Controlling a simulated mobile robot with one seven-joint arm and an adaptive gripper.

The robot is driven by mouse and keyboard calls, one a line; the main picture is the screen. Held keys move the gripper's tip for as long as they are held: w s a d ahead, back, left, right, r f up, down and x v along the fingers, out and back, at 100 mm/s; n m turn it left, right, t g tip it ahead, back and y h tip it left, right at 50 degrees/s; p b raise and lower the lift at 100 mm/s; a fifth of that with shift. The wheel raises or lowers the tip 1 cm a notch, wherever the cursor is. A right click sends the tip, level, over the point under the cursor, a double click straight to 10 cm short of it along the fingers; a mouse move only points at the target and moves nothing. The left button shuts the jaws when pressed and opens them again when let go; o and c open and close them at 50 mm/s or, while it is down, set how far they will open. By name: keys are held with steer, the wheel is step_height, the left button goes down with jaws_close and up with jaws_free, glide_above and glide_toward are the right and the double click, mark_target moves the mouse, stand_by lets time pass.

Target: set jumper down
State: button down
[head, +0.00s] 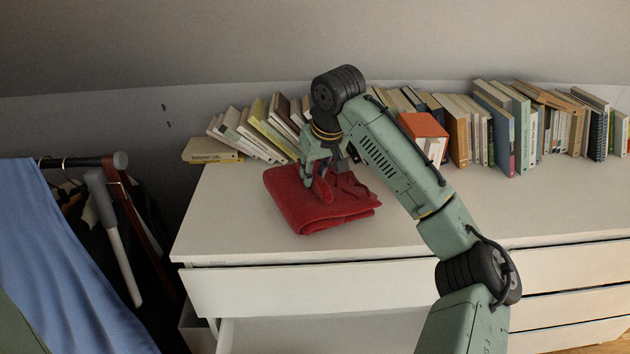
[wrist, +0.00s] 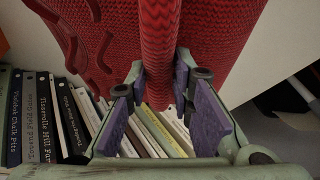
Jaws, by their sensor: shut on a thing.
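The red jumper (head: 310,208) is folded and lies on the white dresser top (head: 230,220), towards its left end. In the wrist view the jumper's knitted red cloth (wrist: 215,45) fills the upper part. My gripper (head: 322,185) is above the jumper's middle, pointing down. It is shut on a pinched fold of the jumper (wrist: 160,75), which stands up between the purple finger pads (wrist: 160,105). The jumper's underside is hidden, so I cannot tell whether all of it rests on the surface.
A row of books (head: 270,125) runs along the dresser's back, just behind my gripper. An orange box-like item (head: 423,127) stands among them. A lower drawer (head: 330,335) is open at the front. Clothes on a rail (head: 75,161) hang at left. The dresser top right of my arm is clear.

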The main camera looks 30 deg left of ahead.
steer(key=shift+f+p, duration=0.3)
steer(key=shift+f, duration=1.3)
steer(key=shift+f, duration=0.15)
steer(key=c, duration=1.4)
jaws_free()
steer(key=shift+s+d, duration=0.1)
